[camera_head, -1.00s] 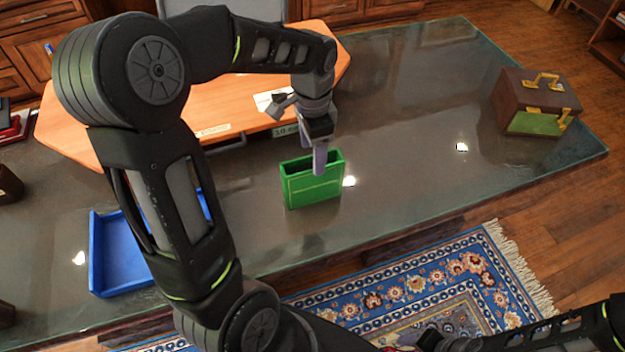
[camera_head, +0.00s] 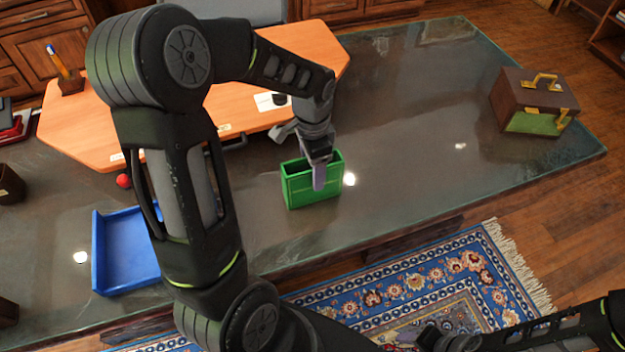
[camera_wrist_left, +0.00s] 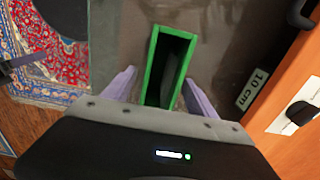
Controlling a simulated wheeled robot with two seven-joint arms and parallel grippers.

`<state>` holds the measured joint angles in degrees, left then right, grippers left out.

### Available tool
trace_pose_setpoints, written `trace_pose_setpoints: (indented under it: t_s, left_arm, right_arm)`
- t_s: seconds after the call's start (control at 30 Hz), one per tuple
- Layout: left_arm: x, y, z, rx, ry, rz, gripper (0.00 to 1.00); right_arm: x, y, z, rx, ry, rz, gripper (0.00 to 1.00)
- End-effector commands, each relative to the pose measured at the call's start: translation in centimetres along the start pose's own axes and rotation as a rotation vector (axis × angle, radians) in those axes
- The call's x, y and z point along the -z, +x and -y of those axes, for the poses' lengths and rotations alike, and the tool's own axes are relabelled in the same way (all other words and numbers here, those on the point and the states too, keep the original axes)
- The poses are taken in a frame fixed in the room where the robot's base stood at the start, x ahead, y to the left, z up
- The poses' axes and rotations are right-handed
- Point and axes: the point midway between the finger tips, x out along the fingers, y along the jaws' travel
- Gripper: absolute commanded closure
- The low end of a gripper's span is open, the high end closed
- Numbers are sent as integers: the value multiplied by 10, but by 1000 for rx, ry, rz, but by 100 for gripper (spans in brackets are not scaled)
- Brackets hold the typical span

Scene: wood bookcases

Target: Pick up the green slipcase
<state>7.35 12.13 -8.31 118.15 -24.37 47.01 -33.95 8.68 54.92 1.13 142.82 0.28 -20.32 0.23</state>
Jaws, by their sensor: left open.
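The green slipcase (camera_head: 312,186) stands upright on the dark glass-topped desk, its open side facing up. In the left wrist view the slipcase (camera_wrist_left: 151,70) shows a hollow dark inside and lies between the two fingers. My left gripper (camera_head: 319,178) is over the slipcase, its fingers spread. In the left wrist view my left gripper (camera_wrist_left: 160,92) is open, with one pale purple finger on each side of the slipcase. I cannot tell whether either finger touches it. Part of my right arm shows at the lower right; its fingers are not clear.
A blue tray (camera_head: 127,262) lies to the left on the desk (camera_head: 420,130). A red ball (camera_head: 124,181) is behind it. An orange board (camera_head: 90,125) is at the back. A brown box with brass handles (camera_head: 512,95) stands far right. The desk between slipcase and box is clear.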

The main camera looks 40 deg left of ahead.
Motion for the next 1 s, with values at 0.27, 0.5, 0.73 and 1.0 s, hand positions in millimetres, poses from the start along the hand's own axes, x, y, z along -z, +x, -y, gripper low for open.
trace_pose_setpoints:
  t_s: [0.27,0.5,0.73,1.0]
  left_arm:
    - [0,0,0,0,0,0,48]
    - [0,0,0,0,0,0,68]
    - [0,0,0,0,0,0,87]
    - [0,0,0,0,0,0,100]
  right_arm:
    - [0,0,0,0,0,0,53]
    - [0,0,0,0,0,0,53]
    - [0,0,0,0,0,0,53]
    - [0,0,0,0,0,0,53]
